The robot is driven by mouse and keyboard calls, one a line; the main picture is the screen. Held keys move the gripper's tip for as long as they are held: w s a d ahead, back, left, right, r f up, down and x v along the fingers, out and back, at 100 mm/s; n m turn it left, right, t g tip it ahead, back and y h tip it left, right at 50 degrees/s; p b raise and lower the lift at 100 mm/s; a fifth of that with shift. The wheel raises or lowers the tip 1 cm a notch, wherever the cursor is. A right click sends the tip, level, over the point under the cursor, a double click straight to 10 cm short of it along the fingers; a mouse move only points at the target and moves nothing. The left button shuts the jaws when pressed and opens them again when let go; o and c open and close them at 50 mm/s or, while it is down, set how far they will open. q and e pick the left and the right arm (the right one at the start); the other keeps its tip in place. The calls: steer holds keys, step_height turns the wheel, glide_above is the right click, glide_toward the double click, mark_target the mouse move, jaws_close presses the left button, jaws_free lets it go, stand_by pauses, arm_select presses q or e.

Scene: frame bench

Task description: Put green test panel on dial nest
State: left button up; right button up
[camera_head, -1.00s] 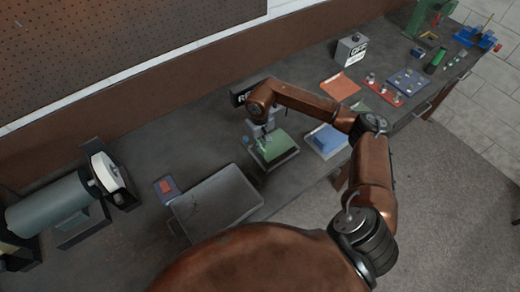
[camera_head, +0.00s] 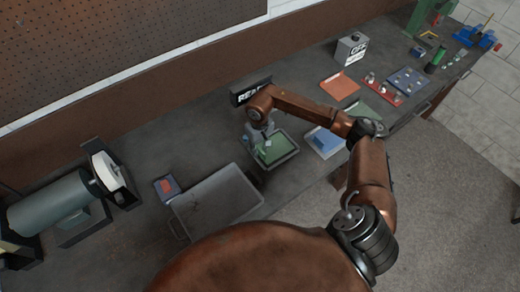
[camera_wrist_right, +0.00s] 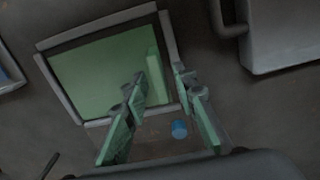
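The green test panel (camera_head: 275,148) lies flat inside the rimmed frame of the dial nest (camera_head: 294,153). In the right wrist view the panel (camera_wrist_right: 100,78) fills the grey frame (camera_wrist_right: 78,33), with a raised light-green strip (camera_wrist_right: 155,75) near its right edge. A blue round knob (camera_wrist_right: 179,129) sits on the nest just outside the panel. My right gripper (camera_head: 262,146) is over the panel's left part. In the wrist view its green-padded fingers (camera_wrist_right: 161,88) are apart, on either side of the strip's near end, with no visible grip. My left gripper is not in view.
A black sign (camera_head: 250,91) stands behind the nest. A blue panel in a frame (camera_head: 325,141) is to its right, a grey tray (camera_head: 217,203) to its left. Orange (camera_head: 339,87) and green (camera_head: 366,109) pads and a red rack (camera_head: 380,90) lie farther right.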

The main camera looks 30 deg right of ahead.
steer(key=shift+r, duration=0.2)
step_height(320, 180, up, 12)
steer(key=b, duration=0.1)
steer(key=shift+b, duration=0.35)
steer(key=shift+c, duration=0.3)
stand_by(0.7)
